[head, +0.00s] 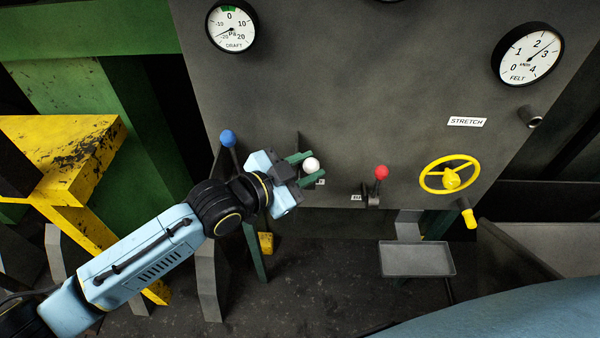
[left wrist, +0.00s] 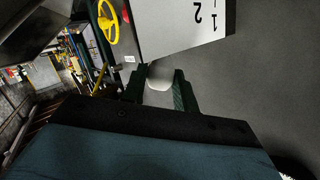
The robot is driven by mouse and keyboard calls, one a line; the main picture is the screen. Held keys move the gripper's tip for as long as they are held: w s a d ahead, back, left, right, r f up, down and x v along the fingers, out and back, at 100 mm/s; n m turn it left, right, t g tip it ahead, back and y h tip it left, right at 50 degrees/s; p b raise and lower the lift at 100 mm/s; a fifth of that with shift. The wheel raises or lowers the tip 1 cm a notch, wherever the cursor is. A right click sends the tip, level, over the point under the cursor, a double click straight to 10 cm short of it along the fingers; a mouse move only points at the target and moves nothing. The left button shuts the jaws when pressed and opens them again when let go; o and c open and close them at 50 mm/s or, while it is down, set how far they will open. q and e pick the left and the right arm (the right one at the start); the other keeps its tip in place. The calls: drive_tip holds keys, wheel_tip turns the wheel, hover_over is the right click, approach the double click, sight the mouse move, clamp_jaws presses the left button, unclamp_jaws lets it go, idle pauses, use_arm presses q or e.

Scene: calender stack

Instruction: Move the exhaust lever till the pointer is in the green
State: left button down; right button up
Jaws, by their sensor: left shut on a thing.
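My left gripper (head: 306,167) is shut on the white-knobbed lever (head: 312,164) at the grey panel. In the left wrist view the white knob (left wrist: 160,77) sits between the two dark green fingers. A blue-knobbed lever (head: 228,138) stands to its left and a red-knobbed lever (head: 381,172) to its right. The small labels near the levers are too small to read. The DRAFT gauge (head: 231,27) is at the upper left, with a green band at its top near 0. Its pointer aims to the lower left, outside the green. My right gripper is not in view.
A FELT gauge (head: 527,54) is at the upper right, with a yellow handwheel (head: 450,176) below the STRETCH label (head: 467,122). A grey tray (head: 417,259) sticks out below the wheel. A yellow frame (head: 75,160) stands at the left, near my left arm.

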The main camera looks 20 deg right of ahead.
use_arm(q)
drive_tip(key=shift+f, duration=0.2)
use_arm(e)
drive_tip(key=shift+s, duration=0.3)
use_arm(q)
drive_tip(key=c, duration=1.1)
unclamp_jaws()
drive_tip(key=shift+w, duration=0.1)
drive_tip(key=shift+r, duration=0.1)
drive_tip(key=b+v, duration=0.1)
drive_tip(key=v, duration=1.2)
drive_tip(key=shift+a+b, duration=0.2)
drive_tip(key=shift+b, duration=0.2)
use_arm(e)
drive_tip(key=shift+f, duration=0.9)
